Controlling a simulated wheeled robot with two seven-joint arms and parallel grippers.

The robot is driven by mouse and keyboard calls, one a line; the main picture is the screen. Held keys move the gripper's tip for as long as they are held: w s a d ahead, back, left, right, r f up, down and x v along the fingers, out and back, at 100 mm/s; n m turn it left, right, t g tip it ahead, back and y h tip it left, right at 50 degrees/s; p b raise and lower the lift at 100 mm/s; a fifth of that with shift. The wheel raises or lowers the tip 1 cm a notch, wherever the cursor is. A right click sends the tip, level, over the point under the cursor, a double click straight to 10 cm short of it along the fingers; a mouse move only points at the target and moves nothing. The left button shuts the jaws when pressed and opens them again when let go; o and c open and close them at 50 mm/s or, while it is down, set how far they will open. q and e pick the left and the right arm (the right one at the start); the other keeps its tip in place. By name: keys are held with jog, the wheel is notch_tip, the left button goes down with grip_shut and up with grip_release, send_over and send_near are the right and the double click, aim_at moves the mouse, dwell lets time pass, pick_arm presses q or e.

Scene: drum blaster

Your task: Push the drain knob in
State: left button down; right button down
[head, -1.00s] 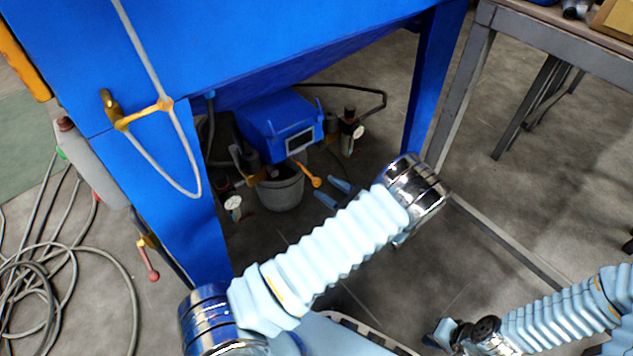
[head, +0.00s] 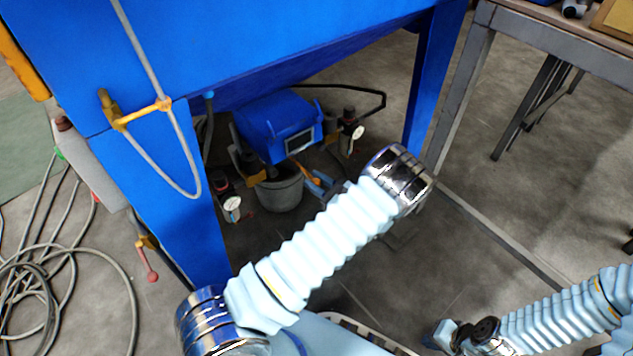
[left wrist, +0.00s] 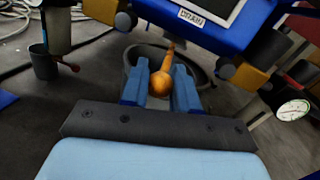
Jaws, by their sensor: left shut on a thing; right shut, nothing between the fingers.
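The orange drain knob (left wrist: 161,83) with its tapering orange stem sits between the two blue fingers of my left gripper (left wrist: 160,92) in the left wrist view. The gripper is shut on it. A DRAIN label (left wrist: 194,17) is on the blue unit just above. In the head view the knob's orange stem (head: 308,172) shows beside my left gripper (head: 318,187), partly hidden by it. My right gripper (head: 442,335) is low in the head view, shut and empty, far from the knob.
The blue unit (head: 268,118) hangs under the large blue cabinet (head: 300,50). A grey bucket (head: 280,192) stands below the knob. Gauges (head: 232,205) flank it. A cabinet leg (head: 430,85) and a metal table (head: 475,75) stand right. Hoses (head: 40,265) lie on the left floor.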

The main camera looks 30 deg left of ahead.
aim_at(305, 170)
pick_arm(q)
jog(key=shift+a, duration=0.1)
jog(key=a, duration=0.1)
jog(key=w+a, duration=0.1)
jog(key=a, duration=0.1)
jog(key=w+a, duration=0.1)
jog(key=shift+a+b, duration=0.25)
jog(key=shift+b, duration=0.05)
jog(key=shift+a, duration=0.15)
jog(key=c, duration=0.9)
grip_release()
jog(key=shift+c, duration=0.2)
jog(key=shift+o, duration=0.2)
jog(key=s+d+p, duration=0.1)
jog(key=s+d, duration=0.1)
jog(key=d, duration=1.1)
jog(key=shift+s+d, duration=0.25)
jog(key=shift+s, duration=0.05)
jog(key=shift+r, duration=0.1)
